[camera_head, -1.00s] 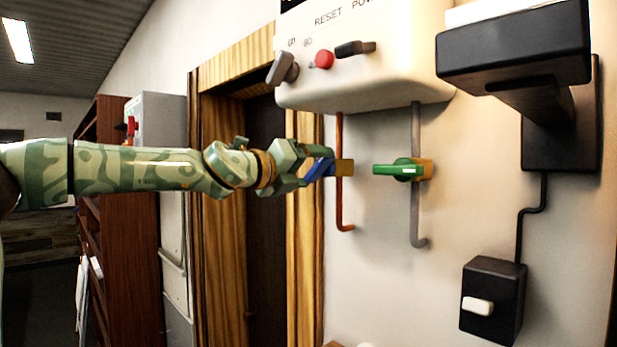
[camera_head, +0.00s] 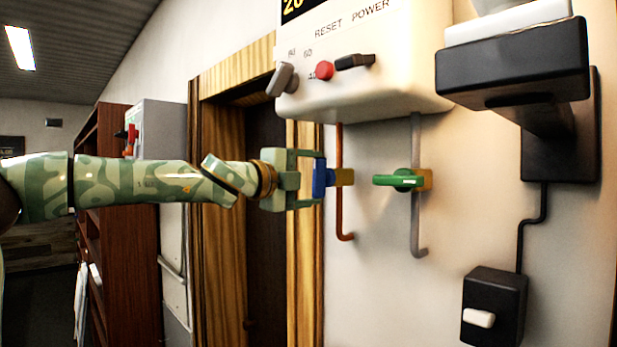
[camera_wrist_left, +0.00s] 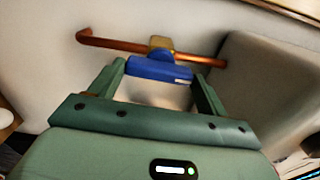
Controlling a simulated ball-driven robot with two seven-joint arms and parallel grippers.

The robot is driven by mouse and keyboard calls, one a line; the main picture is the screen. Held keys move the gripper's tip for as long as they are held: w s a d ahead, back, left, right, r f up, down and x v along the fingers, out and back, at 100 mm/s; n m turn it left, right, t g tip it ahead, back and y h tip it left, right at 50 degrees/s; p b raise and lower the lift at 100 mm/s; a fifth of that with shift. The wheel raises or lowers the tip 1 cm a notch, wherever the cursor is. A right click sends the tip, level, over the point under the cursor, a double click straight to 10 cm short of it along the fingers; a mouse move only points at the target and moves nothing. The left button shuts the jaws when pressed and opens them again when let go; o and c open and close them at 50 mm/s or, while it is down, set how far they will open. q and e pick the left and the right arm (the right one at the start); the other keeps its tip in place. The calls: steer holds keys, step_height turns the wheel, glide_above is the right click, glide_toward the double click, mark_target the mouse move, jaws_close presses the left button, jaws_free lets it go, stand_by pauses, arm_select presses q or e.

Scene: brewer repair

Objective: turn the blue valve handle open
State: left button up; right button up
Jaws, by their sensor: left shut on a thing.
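The blue valve handle (camera_head: 319,177) sits on a brass fitting (camera_head: 344,177) on the copper pipe (camera_head: 339,215), below the white brewer body (camera_head: 365,90). My left gripper (camera_head: 312,180) is at the handle, its two fingers one above the other. In the left wrist view the blue handle (camera_wrist_left: 158,69) spans the space between the two fingertips (camera_wrist_left: 162,72), and the jaws are shut on its ends. The handle lies roughly along the copper pipe (camera_wrist_left: 115,43) there. My right gripper is in neither view.
A green valve handle (camera_head: 398,181) on a grey pipe (camera_head: 415,220) is close on the right. The brewer's levers and red knob (camera_head: 324,70) are above. A black bracket (camera_head: 512,65) and a black switch box (camera_head: 493,305) are further right. The wall below the pipes is clear.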

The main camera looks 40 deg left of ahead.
arm_select(q)
steer(key=shift+n, duration=0.4)
steer(key=o, duration=1)
steer(key=shift+w, duration=0.1)
steer(key=s+b, duration=0.1)
steer(key=s, duration=0.4)
steer(key=s+a+b, duration=0.1)
steer(key=s+b, duration=0.1)
steer(key=s, duration=0.4)
steer(key=s+b, duration=0.2)
steer(key=s, duration=0.3)
steer(key=shift+s+a, duration=0.15)
steer(key=shift+a, duration=0.1)
